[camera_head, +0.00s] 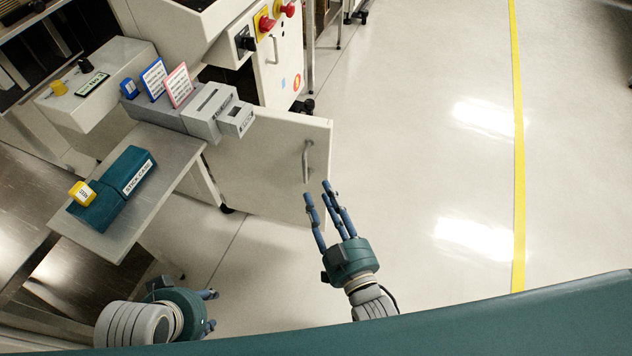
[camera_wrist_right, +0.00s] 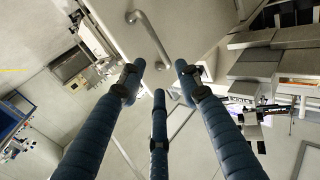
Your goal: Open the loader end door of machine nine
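A cream door panel (camera_head: 255,165) at the machine's end shows in the head view, with a metal bar handle (camera_head: 306,161) near its right edge. I cannot tell whether the panel is shut or ajar. My right gripper (camera_head: 322,198) is open and empty, its blue fingers spread and pointing at the panel just below the handle. In the right wrist view the handle (camera_wrist_right: 152,40) lies just beyond the spread fingertips (camera_wrist_right: 158,85), with nothing between them. My left gripper (camera_head: 210,310) is low at the left, fingers apart and empty, away from the door.
A steel side table (camera_head: 165,190) left of the panel carries a teal box (camera_head: 125,180) with a yellow block (camera_head: 82,194). Grey units (camera_head: 218,110) stand above the panel. A red knob (camera_head: 266,24) is on the machine. The floor (camera_head: 420,150) to the right is clear.

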